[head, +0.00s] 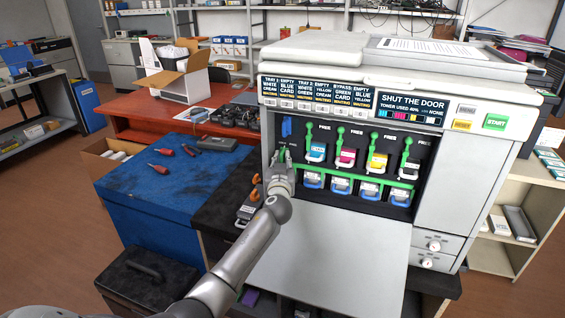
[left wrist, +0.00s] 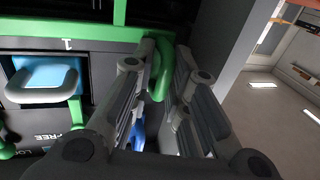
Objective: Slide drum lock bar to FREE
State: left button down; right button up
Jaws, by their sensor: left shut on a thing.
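The green drum lock bar (head: 345,176) runs across the open front of the printer, below the toner cartridges and above the drums with blue handles (head: 341,189). My left gripper (head: 281,163) is at the bar's left end. In the left wrist view, the bar (left wrist: 75,36) ends in a green loop handle (left wrist: 161,52), and my left gripper (left wrist: 157,75) is shut on this loop, with a finger on either side. The bar's markings are too small to read in the head view. My right gripper is not in view.
Above the bar sit cyan (head: 316,152), magenta (head: 345,156), yellow (head: 377,161) and black (head: 408,170) cartridges with green levers. The lowered grey door (head: 330,255) lies below the opening. A blue-topped cabinet (head: 170,195) with screwdrivers stands left.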

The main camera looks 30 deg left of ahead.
aim_at(292, 155)
pick_arm(q)
jog(key=shift+w+r+b, duration=0.1)
jog(key=shift+r+b, duration=0.2)
jog(key=shift+r, duration=0.15)
jog(key=shift+d, duration=0.2)
jog(key=shift+w+d, duration=0.2)
jog(key=shift+d, duration=0.35)
jog(key=shift+d+b, duration=0.35)
jog(key=shift+b, duration=0.2)
dwell(0.3)
jog(key=c, duration=1.4)
grip_release()
jog(key=shift+w+d+f, duration=0.1)
jog(key=shift+w+d, duration=0.05)
jog(key=shift+w, duration=0.05)
jog(key=shift+o, duration=0.4)
jog(key=shift+w+d+f, duration=0.15)
jog(key=shift+w, duration=0.05)
jog(key=shift+s+f, duration=0.1)
